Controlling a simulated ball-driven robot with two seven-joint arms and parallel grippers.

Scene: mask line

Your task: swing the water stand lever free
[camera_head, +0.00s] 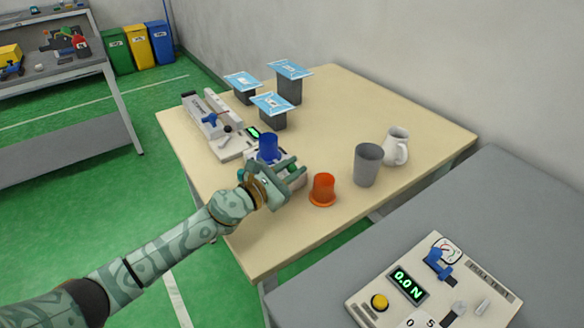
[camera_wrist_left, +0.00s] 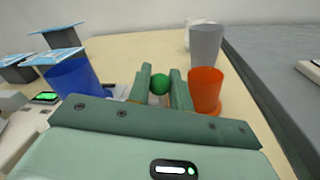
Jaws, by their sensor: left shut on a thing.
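My left gripper (camera_head: 294,168) is at the front middle of the wooden table, beside a blue cup (camera_head: 268,148) and left of an orange cup (camera_head: 323,188). In the left wrist view its two fingers (camera_wrist_left: 160,82) are shut on a round green knob (camera_wrist_left: 159,84), which looks like the end of the water stand lever. The lever's arm is hidden behind the fingers. A pale boxy base, likely the water stand, shows in part under and behind my gripper. The blue cup also shows in the left wrist view (camera_wrist_left: 73,83), left of the fingers. My right gripper is not in view.
A grey cup (camera_head: 367,165) and a white jug (camera_head: 397,146) stand right of the orange cup. A white test device (camera_head: 207,117) and blue masks (camera_head: 272,104) on grey blocks are farther back. A grey table (camera_head: 500,200) with a gauge panel (camera_head: 430,290) is at right.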

